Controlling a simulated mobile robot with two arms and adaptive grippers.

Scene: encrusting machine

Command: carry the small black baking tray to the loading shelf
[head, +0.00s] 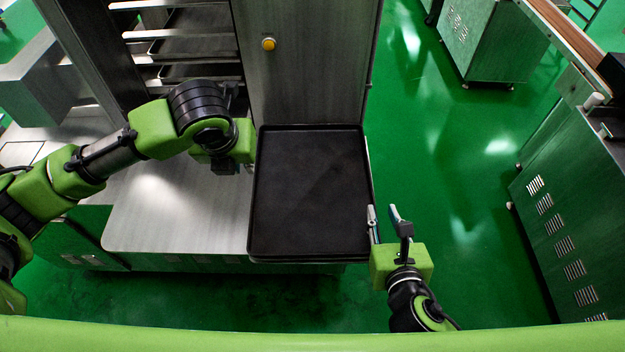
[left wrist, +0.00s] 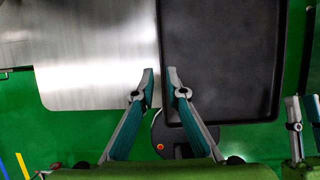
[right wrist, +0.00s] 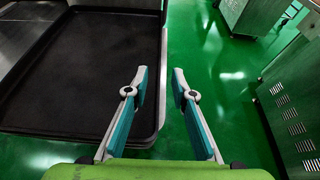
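The black baking tray (head: 310,195) lies flat and empty in the middle of the head view, in front of a steel cabinet. My left gripper (left wrist: 160,80) is over the tray's left side, its fingers a small gap apart, with the left rim showing between them. The head view hides its fingertips. My right gripper (head: 386,215) is open at the tray's right side. The right wrist view shows the right rim between its fingers. I cannot tell whether either gripper touches the tray. Which surface is the loading shelf is not clear.
A steel rack (head: 190,45) with dark trays stands at upper left. A bare steel worktop (head: 175,205) adjoins the tray on the left. The cabinet (head: 305,60) with a yellow button is behind it. Green floor (head: 450,200) is free on the right, up to a steel machine (head: 565,210).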

